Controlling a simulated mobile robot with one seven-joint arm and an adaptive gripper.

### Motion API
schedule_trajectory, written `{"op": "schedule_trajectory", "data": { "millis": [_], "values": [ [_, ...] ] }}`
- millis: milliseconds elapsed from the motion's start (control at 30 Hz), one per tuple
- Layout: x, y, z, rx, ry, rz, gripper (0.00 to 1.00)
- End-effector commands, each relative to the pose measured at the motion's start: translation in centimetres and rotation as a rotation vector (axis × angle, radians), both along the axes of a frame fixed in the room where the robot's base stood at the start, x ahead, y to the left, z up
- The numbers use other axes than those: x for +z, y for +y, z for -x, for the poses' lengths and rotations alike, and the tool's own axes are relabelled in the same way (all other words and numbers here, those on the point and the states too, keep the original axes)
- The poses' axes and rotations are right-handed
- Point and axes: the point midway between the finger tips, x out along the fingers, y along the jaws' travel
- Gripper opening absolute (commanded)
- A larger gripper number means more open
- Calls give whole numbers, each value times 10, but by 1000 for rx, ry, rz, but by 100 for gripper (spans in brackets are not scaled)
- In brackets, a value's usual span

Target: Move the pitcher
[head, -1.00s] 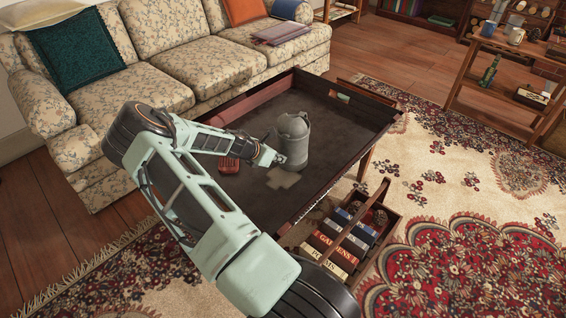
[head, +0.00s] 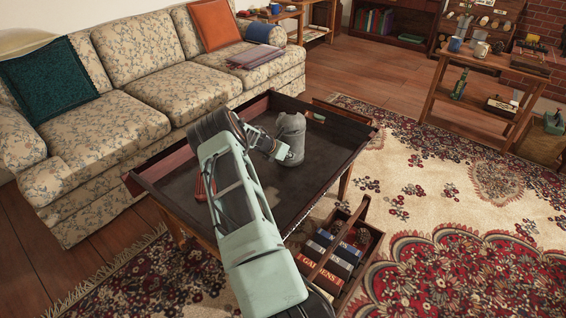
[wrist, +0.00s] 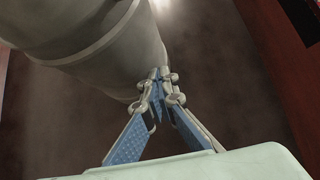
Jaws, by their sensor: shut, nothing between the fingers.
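The grey pitcher (head: 291,138) stands in the dark tray-like top of the low wooden table (head: 325,165), toward its back right side. My gripper (head: 279,154) is at the pitcher's lower left side in the head view. In the wrist view the pitcher (wrist: 95,45) fills the upper left, its rounded side close by the fingertips. My gripper (wrist: 160,76) is shut there, with its tips together and nothing between them. Whether the tips touch the pitcher I cannot tell. My arm hides part of the table top.
A small red item (head: 203,187) lies on the table, partly behind my arm. A wooden carrier of books (head: 335,258) is at the table's front right. A floral sofa (head: 175,85) runs along the back. Patterned rug (head: 455,230) lies open on the right.

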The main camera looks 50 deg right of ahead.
Motion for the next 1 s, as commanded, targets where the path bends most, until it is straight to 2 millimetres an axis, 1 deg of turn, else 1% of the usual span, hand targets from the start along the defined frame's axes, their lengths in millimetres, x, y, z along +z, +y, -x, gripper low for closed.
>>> {"op": "schedule_trajectory", "data": {
  "millis": [33,100,300,1000],
  "values": [
    [-3,-12,0,-4,-4,0,0],
    [-4,-24,0,-3,-3,0,0],
    [-3,-48,-3,-1,-3,1,0],
    [-1,-46,-4,1,1,0,0]
  ]
}}
